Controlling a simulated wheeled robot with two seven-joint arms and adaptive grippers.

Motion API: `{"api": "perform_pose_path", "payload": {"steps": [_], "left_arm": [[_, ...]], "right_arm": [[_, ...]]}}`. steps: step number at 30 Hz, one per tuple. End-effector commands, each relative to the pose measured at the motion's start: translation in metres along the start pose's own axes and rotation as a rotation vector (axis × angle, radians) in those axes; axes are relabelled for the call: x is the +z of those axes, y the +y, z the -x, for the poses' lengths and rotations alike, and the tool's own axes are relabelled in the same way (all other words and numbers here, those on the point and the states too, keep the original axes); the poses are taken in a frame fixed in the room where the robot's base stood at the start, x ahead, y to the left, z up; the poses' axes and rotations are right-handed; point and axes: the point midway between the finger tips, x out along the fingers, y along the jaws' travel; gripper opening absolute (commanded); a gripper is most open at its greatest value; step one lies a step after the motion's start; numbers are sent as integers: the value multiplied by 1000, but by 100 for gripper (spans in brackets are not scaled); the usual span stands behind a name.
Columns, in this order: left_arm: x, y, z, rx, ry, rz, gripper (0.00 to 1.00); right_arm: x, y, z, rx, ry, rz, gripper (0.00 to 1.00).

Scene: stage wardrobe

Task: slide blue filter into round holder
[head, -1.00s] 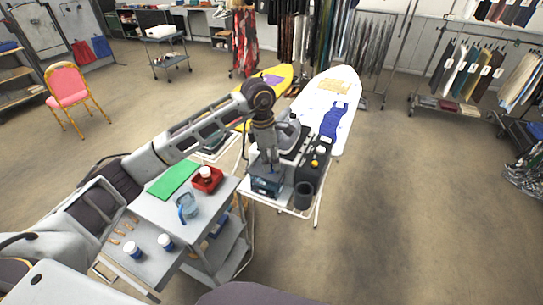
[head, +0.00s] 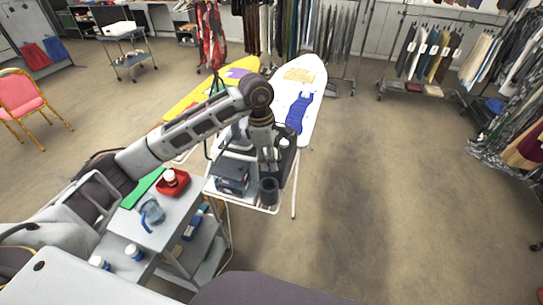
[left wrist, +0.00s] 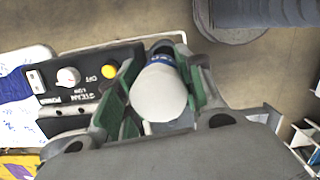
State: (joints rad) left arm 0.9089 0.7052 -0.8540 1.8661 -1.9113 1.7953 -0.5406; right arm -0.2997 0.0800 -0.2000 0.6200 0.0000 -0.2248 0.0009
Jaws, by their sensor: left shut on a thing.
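My left gripper (head: 268,165) is at the ironing station, just above and behind a dark round cup-like holder (head: 269,191). In the left wrist view my left gripper (left wrist: 160,88) is shut on the blue filter (left wrist: 162,92), which shows a rounded white end and a blue band with lettering between the green-lined fingers. In the head view the filter is mostly hidden by the gripper. My right gripper is not in view.
A black steam control box (left wrist: 85,82) with white and yellow knobs stands beside the gripper. A blue-grey box (head: 231,177) is left of the holder.

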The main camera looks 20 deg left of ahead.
Motion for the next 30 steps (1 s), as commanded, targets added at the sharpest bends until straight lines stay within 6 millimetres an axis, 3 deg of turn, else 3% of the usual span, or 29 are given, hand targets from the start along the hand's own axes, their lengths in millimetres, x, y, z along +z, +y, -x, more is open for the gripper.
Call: {"api": "perform_pose_path", "payload": {"steps": [30], "left_arm": [[-3, -1, -7, -7, 0, -49, 12]], "right_arm": [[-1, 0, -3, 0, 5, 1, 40]]}}
